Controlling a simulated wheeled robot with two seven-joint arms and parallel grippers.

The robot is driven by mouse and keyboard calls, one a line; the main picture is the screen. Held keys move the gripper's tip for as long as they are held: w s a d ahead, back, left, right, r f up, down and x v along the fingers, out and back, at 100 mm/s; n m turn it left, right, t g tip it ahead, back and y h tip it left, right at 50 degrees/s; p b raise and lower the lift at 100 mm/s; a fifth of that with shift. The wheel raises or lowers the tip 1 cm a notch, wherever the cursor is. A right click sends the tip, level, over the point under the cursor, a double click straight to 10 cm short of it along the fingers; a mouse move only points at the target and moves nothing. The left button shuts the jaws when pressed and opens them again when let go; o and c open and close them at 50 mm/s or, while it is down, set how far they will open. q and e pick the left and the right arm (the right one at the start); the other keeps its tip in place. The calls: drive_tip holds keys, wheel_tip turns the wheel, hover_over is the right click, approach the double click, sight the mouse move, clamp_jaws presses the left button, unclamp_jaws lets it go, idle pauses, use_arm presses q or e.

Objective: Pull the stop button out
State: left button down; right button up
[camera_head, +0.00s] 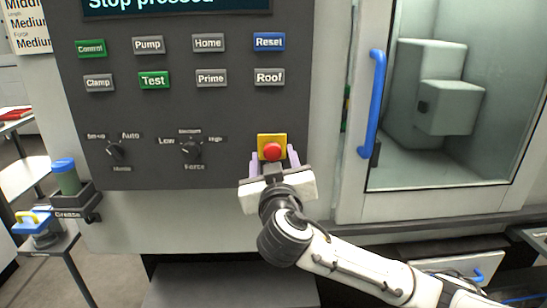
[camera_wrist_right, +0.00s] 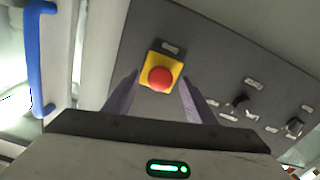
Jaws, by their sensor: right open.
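The stop button (camera_head: 272,151) is a red round knob on a yellow square plate, low on the right of the dark control panel. My right gripper (camera_head: 274,160) is just below and in front of it, with its two purple fingers open, one on each side of the yellow plate. In the right wrist view the red stop button (camera_wrist_right: 160,79) shows between and beyond the open fingertips (camera_wrist_right: 160,78), with nothing held. I cannot tell whether the fingers reach level with the knob. The screen at the top reads "Stop pressed". My left gripper is not in view.
The panel (camera_head: 225,120) carries several labelled buttons and two rotary knobs (camera_head: 191,149) left of the stop button. A blue door handle (camera_head: 373,104) stands out to the right. A grease bottle (camera_head: 66,176) sits in a holder at the left.

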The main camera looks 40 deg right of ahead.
clamp_jaws()
drive_tip(key=shift+s+a+f+b, duration=0.15)
drive_tip(key=shift+s+f+b, duration=0.05)
drive_tip(key=shift+b, duration=0.1)
drive_tip(key=shift+s+a, duration=0.1)
drive_tip(key=shift+s, duration=0.05)
drive_tip(key=shift+r, duration=0.1)
unclamp_jaws()
drive_tip(key=shift+s, duration=0.1)
drive_tip(key=b+v, duration=0.1)
drive_tip(key=v, duration=0.9)
drive_tip(key=shift+s+b, duration=0.15)
drive_tip(key=shift+b, duration=0.25)
